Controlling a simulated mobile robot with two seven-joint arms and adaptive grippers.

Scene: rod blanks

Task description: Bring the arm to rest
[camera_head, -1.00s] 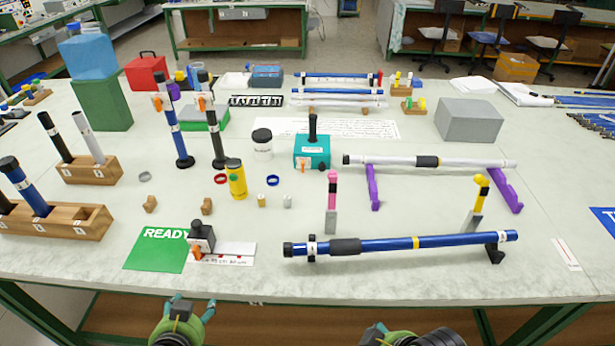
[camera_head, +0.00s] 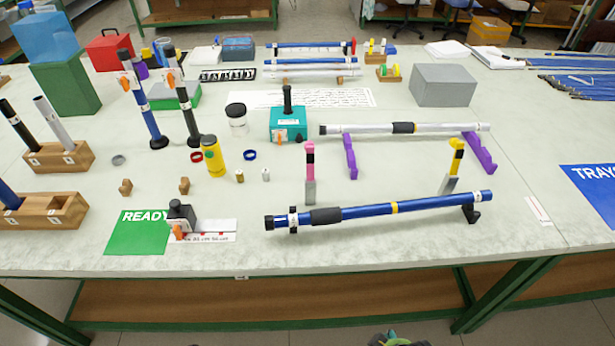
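A green and dark part of my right arm (camera_head: 398,340) shows at the bottom edge of the head view, below and in front of the table. Only its top is in the picture, and its fingers cannot be made out. It is apart from everything on the table. My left gripper is out of view.
The table (camera_head: 330,255) has a clear front strip. Near it lie a green READY mat (camera_head: 137,236), a black clamp block (camera_head: 181,212) and a blue rod (camera_head: 420,206) on supports. Behind are a silver rod (camera_head: 360,129), a teal box (camera_head: 288,125) and wooden racks (camera_head: 60,163).

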